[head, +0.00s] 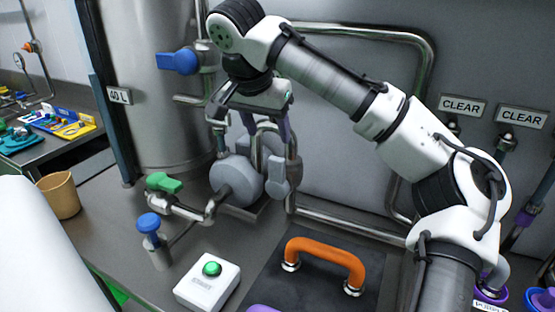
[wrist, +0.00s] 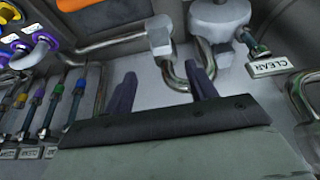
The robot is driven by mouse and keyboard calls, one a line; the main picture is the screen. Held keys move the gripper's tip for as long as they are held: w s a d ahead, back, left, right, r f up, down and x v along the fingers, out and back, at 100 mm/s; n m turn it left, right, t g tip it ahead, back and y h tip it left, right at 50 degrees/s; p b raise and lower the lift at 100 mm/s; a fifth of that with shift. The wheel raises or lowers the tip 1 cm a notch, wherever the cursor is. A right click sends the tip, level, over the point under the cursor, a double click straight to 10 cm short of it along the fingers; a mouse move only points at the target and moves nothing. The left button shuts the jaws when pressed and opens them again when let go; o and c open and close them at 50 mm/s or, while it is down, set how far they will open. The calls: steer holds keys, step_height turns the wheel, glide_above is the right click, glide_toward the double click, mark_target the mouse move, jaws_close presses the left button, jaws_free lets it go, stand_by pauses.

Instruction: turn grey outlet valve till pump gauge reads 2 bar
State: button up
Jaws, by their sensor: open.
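The round grey pump (head: 232,180) stands at the foot of the tank in the head view. My gripper (head: 252,135) is open and empty, pointing down above the pump and this part. In the wrist view my gripper (wrist: 160,88) shows both fingers spread. A pale grey block (wrist: 159,38) on a bent pipe lies beyond the fingertips, apparently not held. Contact cannot be told. No readable gauge face shows; the gripper partly hides that area.
A green-handled valve (head: 164,183) and a blue-knobbed one (head: 149,224) stand left of the pump. A white box with a green button (head: 212,269) and an orange handle (head: 325,259) are in front. A blue valve handle (head: 179,61) is on the tank. Pipes run behind my gripper.

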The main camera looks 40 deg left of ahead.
mark_target(276, 160)
steer(key=p+x, duration=0.2)
steer(key=x, duration=1)
steer(key=shift+a+f, duration=0.1)
steer(key=shift+f, duration=0.05)
jaws_close()
